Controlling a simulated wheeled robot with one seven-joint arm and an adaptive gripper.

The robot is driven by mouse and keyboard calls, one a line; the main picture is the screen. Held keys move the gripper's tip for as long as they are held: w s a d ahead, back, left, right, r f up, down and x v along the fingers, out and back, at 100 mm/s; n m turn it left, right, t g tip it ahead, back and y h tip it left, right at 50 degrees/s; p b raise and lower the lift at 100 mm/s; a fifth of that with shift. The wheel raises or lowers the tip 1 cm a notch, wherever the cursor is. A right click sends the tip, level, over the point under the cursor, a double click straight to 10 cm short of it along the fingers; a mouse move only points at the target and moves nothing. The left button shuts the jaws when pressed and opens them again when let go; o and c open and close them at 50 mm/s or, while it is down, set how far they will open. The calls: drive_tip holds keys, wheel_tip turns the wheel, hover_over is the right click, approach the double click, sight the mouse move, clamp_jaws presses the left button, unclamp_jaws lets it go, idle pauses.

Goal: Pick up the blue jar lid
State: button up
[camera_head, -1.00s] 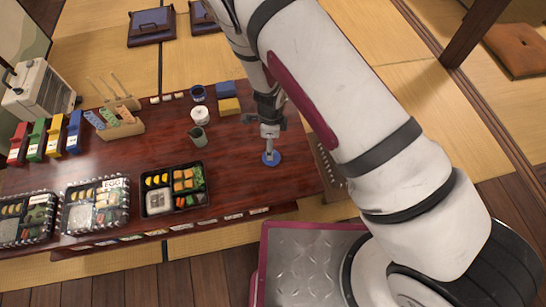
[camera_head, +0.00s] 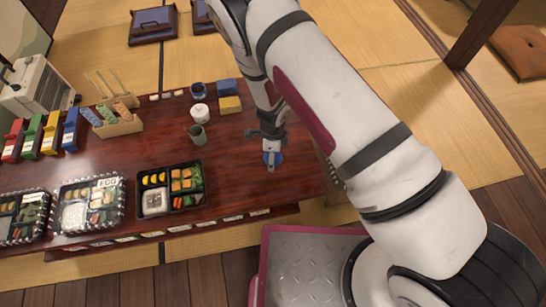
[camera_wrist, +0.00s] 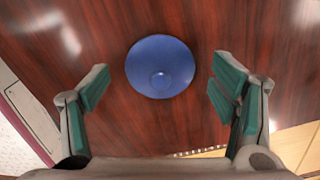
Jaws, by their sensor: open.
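The blue jar lid (camera_wrist: 160,66) is a round disc with a small knob at its centre, lying on the dark red wooden table. In the wrist view it is in the upper middle, just beyond and between the two fingertips. My gripper (camera_wrist: 158,88) is open and empty, with one green-padded finger on each side. In the head view the lid (camera_head: 278,157) shows at the table's right part, partly hidden under my gripper (camera_head: 271,154). I cannot tell the exact height of the fingertips above the table.
A black bento tray (camera_head: 147,205) stands left of the lid. A grey-green cup (camera_head: 197,135), a white lidded pot (camera_head: 200,114) and a yellow block (camera_head: 229,105) stand farther back. The table surface around the lid is clear; its right edge is close.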

drive_tip(key=c, duration=1.1)
